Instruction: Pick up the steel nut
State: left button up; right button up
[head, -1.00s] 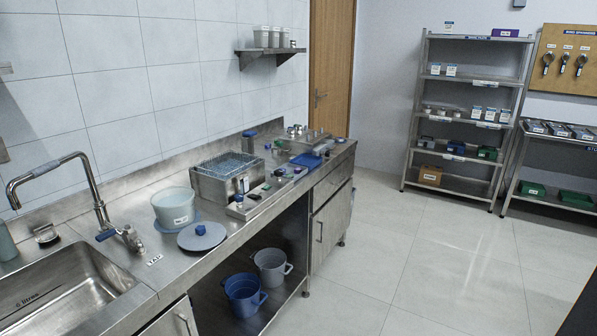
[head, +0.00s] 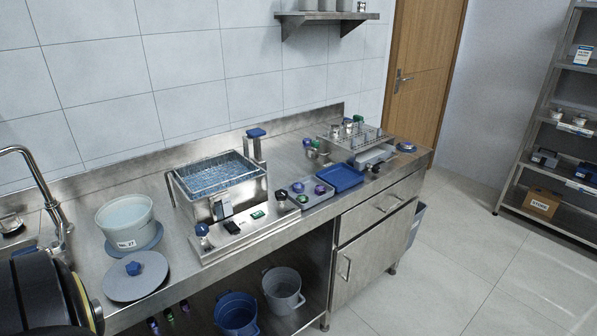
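I cannot make out the steel nut for certain in the head view. Several small metal and coloured pieces sit on the steel counter (head: 181,232), too small to tell apart. Some are around the rack (head: 349,148) at the counter's right end, and others are on the low panel (head: 239,236) in front of the water bath. A dark rounded part of my own arm shows at the lower left edge. Neither of my grippers is in view.
A white bucket (head: 126,224), a grey lid (head: 136,277), a wire-topped bath (head: 217,176) and a blue tray (head: 340,178) stand on the counter. Blue (head: 236,313) and grey (head: 283,289) pails are underneath. Open floor lies to the right, before a shelf unit.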

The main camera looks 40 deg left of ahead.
aim_at(297, 188)
jog(key=u, duration=0.9)
jog(key=i, duration=1.1)
jog(key=u, duration=1.4)
jog(key=i, duration=0.25)
jog(key=u, duration=0.2)
